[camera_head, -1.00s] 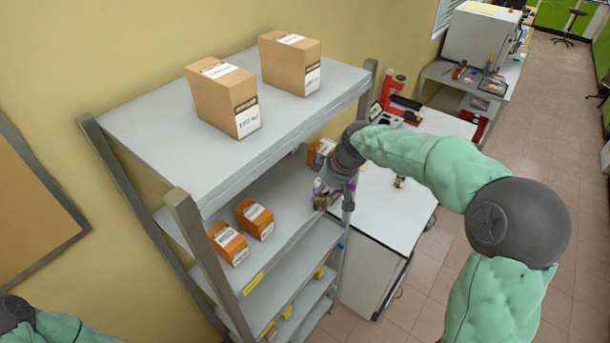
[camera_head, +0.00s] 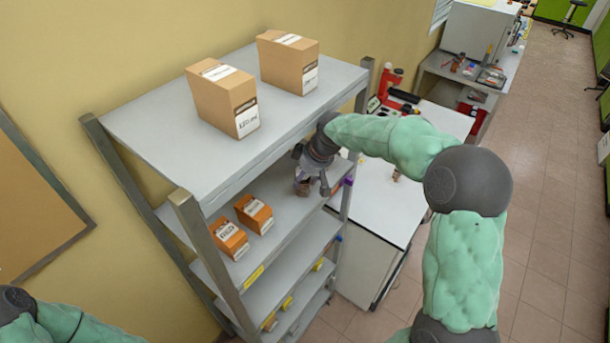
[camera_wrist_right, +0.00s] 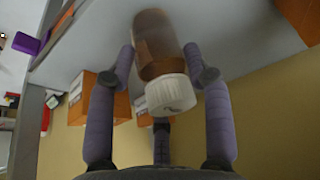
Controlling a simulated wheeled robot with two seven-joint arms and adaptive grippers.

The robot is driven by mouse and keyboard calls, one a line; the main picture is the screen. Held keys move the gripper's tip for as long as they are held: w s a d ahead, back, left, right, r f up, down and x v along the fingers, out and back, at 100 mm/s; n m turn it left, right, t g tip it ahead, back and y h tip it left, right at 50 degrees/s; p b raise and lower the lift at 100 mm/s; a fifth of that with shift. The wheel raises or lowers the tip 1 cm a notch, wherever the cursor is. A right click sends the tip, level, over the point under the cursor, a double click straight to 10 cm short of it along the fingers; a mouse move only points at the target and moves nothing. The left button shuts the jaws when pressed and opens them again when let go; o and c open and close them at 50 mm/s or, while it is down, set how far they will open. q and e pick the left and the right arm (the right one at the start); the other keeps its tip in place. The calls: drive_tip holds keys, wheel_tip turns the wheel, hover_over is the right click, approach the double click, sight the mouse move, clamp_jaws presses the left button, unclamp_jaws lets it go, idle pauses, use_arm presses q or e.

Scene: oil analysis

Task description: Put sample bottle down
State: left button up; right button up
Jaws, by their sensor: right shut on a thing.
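My right gripper (camera_head: 312,180) reaches over the second shelf from the top of the grey rack, under the top shelf's right end. It is shut on the sample bottle (camera_wrist_right: 154,42), a brown bottle with a white cap (camera_wrist_right: 171,95). In the right wrist view the bottle sits between the purple-grey fingers, its base towards the pale shelf surface (camera_wrist_right: 255,45). In the head view the bottle (camera_head: 302,188) is small and partly covered by the gripper. I cannot tell whether its base touches the shelf. My left gripper is not in view; only part of that arm shows at the lower left.
Two orange boxes (camera_head: 229,239) (camera_head: 254,213) stand left of the gripper on the same shelf. Two larger cardboard boxes (camera_head: 223,98) (camera_head: 288,62) stand on the top shelf. A grey rack post (camera_head: 360,92) and a white bench (camera_head: 385,200) are to the right.

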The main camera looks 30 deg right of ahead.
drive_tip(key=o, duration=1.3)
drive_tip(key=shift+f, duration=0.1)
drive_tip(key=shift+o, duration=0.2)
drive_tip(key=shift+r, duration=0.3)
drive_tip(key=a+b+v, duration=0.1)
drive_tip(key=v, duration=0.6)
drive_tip(key=shift+d, duration=0.45)
drive_tip(key=shift+s, duration=0.1)
